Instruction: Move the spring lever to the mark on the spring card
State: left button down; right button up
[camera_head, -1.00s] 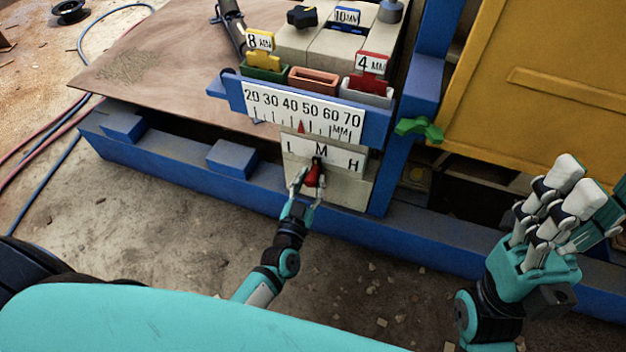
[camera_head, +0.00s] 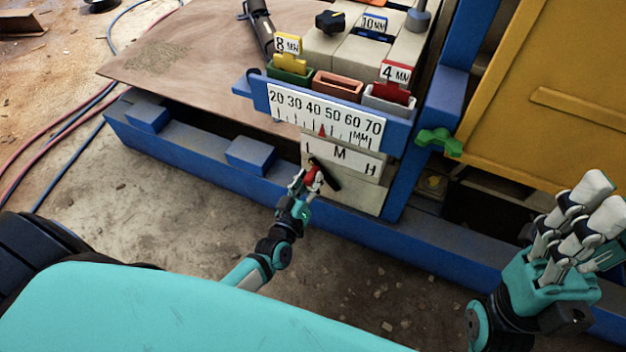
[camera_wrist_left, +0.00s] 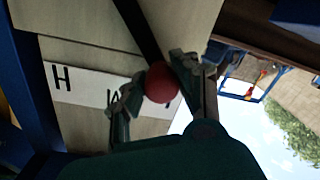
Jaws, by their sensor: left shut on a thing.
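The spring lever is a black bar (camera_head: 327,176) with a red knob (camera_head: 313,178), in front of the pale machine block under the letter card. The white spring card (camera_head: 343,157) bears L, M and H. The lever slants, its upper left end just below the L. My left gripper (camera_head: 309,181) is shut on the red knob. In the left wrist view the red knob (camera_wrist_left: 162,83) sits between the two fingers (camera_wrist_left: 157,92), the black bar (camera_wrist_left: 135,28) running up from it. The card (camera_wrist_left: 95,92) is partly hidden there. I cannot make out a separate mark on the card.
Above is a 20–70 mm scale (camera_head: 325,117) with a red pointer (camera_head: 322,130). A green handle (camera_head: 438,142) is to the right. A blue beam (camera_head: 190,160) runs along the machine's foot. My right gripper (camera_head: 578,220) hangs at the right, apart from the machine.

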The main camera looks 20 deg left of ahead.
pick_arm(q)
jog(key=shift+a+f, duration=0.1)
dwell(0.3)
jog(key=c, duration=0.9)
grip_release()
jog(key=shift+c, duration=0.2)
jog(key=s, duration=1.2)
jog(key=shift+r, duration=0.2)
jog(key=shift+s, duration=0.1)
